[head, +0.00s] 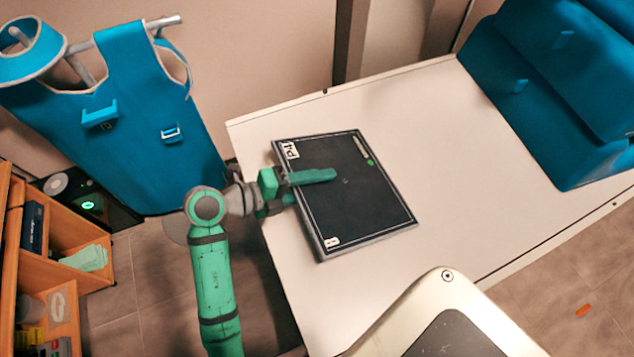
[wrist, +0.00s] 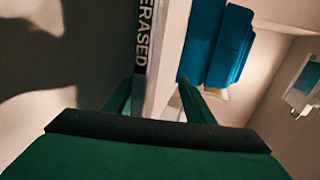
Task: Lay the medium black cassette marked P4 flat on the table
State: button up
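The black cassette marked P4 (head: 362,200) is over the near left part of the table (head: 450,150), its dark face up. Its P4 label is at the upper left corner. I cannot tell whether all of it touches the table. My gripper (head: 312,190) is at its left edge. One green finger reaches over the face; the other is mostly hidden at the edge. In the wrist view, a cassette strip (wrist: 144,45) reading "ERASED" runs between the two spread fingers (wrist: 156,80). It is close to the left finger, with a gap to the right one.
Blue cushions (head: 550,90) stand at the table's far right end. A blue apron (head: 140,110) hangs on a rack at the left. A wooden shelf (head: 75,235) is at lower left. The table right of the cassette is clear.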

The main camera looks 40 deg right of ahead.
aim_at(297, 192)
jog(key=shift+a, duration=0.1)
jog(key=shift+v, duration=2.35)
jog(key=o, duration=0.6)
jog(key=v, duration=1.1)
jog(key=shift+s+r, duration=0.1)
